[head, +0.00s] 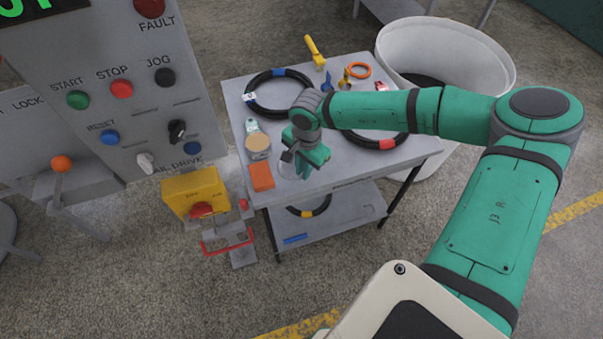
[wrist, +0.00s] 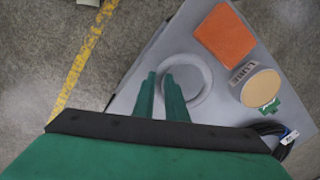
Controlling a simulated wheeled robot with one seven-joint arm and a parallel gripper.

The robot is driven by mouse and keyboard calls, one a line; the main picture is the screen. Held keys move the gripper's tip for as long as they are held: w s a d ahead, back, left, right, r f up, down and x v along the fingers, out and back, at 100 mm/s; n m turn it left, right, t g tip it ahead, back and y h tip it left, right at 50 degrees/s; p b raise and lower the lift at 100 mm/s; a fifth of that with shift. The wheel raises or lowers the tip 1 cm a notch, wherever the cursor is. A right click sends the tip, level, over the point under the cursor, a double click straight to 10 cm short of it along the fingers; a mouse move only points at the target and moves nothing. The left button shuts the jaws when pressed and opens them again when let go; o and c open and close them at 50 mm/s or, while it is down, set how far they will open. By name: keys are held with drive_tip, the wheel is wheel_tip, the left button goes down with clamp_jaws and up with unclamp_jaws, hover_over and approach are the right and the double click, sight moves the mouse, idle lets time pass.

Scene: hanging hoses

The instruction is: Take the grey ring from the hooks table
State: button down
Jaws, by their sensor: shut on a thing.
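The grey ring (wrist: 207,82) lies near a corner of the grey table (wrist: 140,52) in the wrist view. It is close in colour to the tabletop. My gripper (wrist: 160,76) is shut on the ring's left side, with its two green fingers close together there. In the head view my gripper (head: 291,157) points down at the table's (head: 330,183) front left part. The ring (head: 284,172) shows there only in part, beside and below the gripper. I cannot tell whether the ring is lifted off the tabletop.
Black hose coils (head: 262,105) lie behind. An orange ring (head: 358,70) lies at the back. A white bin (head: 400,50) stands behind right; a control panel (head: 120,60) stands left.

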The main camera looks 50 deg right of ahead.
drive_tip(key=s+d+r, duration=0.4)
drive_tip(key=s+r, duration=0.6)
drive_tip(key=s, duration=0.3)
